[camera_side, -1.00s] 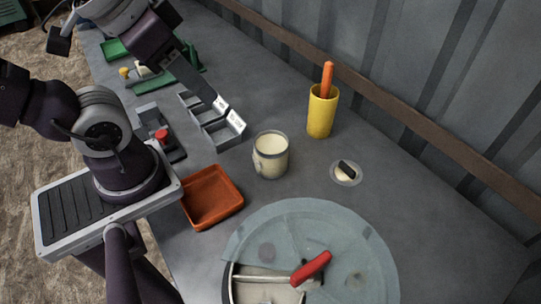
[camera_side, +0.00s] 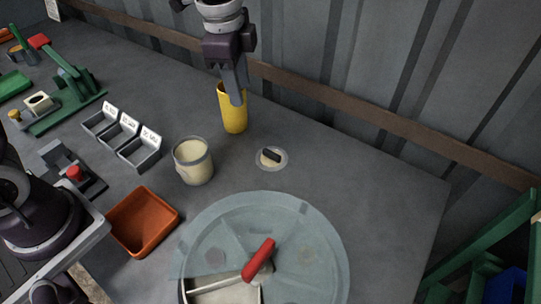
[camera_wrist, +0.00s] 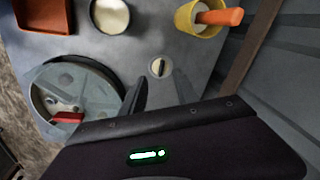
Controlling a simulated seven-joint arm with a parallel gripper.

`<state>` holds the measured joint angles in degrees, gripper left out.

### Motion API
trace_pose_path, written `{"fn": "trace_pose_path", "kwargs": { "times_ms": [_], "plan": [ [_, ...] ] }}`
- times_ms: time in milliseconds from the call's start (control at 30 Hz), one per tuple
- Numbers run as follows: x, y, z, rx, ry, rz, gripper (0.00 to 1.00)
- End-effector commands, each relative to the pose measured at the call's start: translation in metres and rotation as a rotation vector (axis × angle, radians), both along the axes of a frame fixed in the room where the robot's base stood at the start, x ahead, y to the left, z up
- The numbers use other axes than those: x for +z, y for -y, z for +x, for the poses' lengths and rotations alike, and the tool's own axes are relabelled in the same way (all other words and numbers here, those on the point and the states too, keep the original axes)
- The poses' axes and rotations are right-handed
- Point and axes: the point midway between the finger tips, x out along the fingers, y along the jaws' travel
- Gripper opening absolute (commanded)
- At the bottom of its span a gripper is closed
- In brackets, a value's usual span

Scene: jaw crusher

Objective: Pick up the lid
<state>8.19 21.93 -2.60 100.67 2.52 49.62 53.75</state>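The lid (camera_side: 271,158) is a small round clear-rimmed disc with a pale centre and a dark bar handle. It lies flat on the grey table, right of the cream-filled pot (camera_side: 193,161). In the wrist view the lid (camera_wrist: 158,67) shows beyond the fingertips, near the middle. My gripper (camera_side: 236,98) hangs in front of the yellow cup in the side view, up and left of the lid. In the wrist view, my gripper (camera_wrist: 158,92) has its two fingers apart with nothing between them.
The yellow cup (camera_side: 234,116) holds an orange-handled tool (camera_wrist: 220,17). A large grey round machine (camera_side: 315,225) with a red handle (camera_side: 259,259) stands in front of the lid. An orange tray (camera_side: 145,222) and labelled bins (camera_side: 139,155) are at left. Table right of the lid is clear.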

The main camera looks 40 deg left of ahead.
Motion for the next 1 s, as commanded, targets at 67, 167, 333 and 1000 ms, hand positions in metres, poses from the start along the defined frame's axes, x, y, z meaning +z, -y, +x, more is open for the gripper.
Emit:
{"fn": "trace_pose_path", "kwargs": {
  "times_ms": [67, 167, 333, 1000],
  "plan": [
    [-0.047, 0.017, 0.025, -0.162, -0.06, 0.021, 0.36],
    [-0.092, 0.031, 0.043, -0.319, -0.107, 0.033, 0.36],
    [-0.127, 0.039, 0.051, -0.425, -0.134, 0.037, 0.36],
    [-0.193, 0.035, 0.043, -0.423, -0.133, 0.038, 0.32]
  ]
}}
